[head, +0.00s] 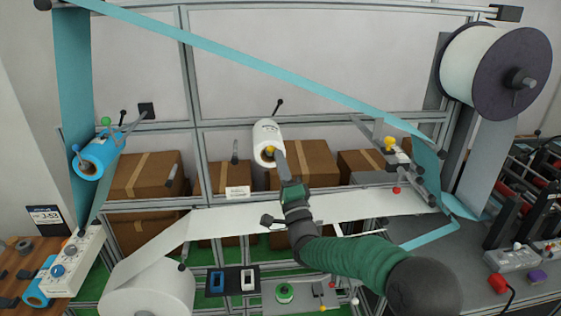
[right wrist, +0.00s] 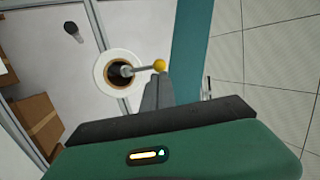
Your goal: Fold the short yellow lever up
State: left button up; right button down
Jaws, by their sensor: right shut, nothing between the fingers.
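A short lever with a yellow ball tip (head: 270,150) sits at the end face of a white roll (head: 268,134) on the frame. In the right wrist view, the lever's grey rod runs out from the roll's dark core to the yellow ball (right wrist: 159,66). My right gripper (head: 279,150) is shut and empty, with its fingertips close beside the yellow ball. In the right wrist view the shut fingers (right wrist: 157,82) end just at the ball; I cannot tell if they touch it. My left gripper is not in view.
Another yellow knob (head: 389,143) is on the fixture at right. A blue roll (head: 100,153) is at left and a large white reel (head: 490,62) at upper right. A white web (head: 350,204) passes below my right arm. Cardboard boxes (head: 305,160) stand behind the frame.

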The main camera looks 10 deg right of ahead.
jog(key=w+r+m+g+h+p, duration=0.1)
jog(key=w+r+g+p, duration=0.3)
jog(key=g+p, duration=0.3)
jog(key=shift+w+r+m+h, duration=0.25)
jog(key=shift+r+m+h, duration=0.05)
jog(key=shift+r, duration=0.55)
dwell(0.4)
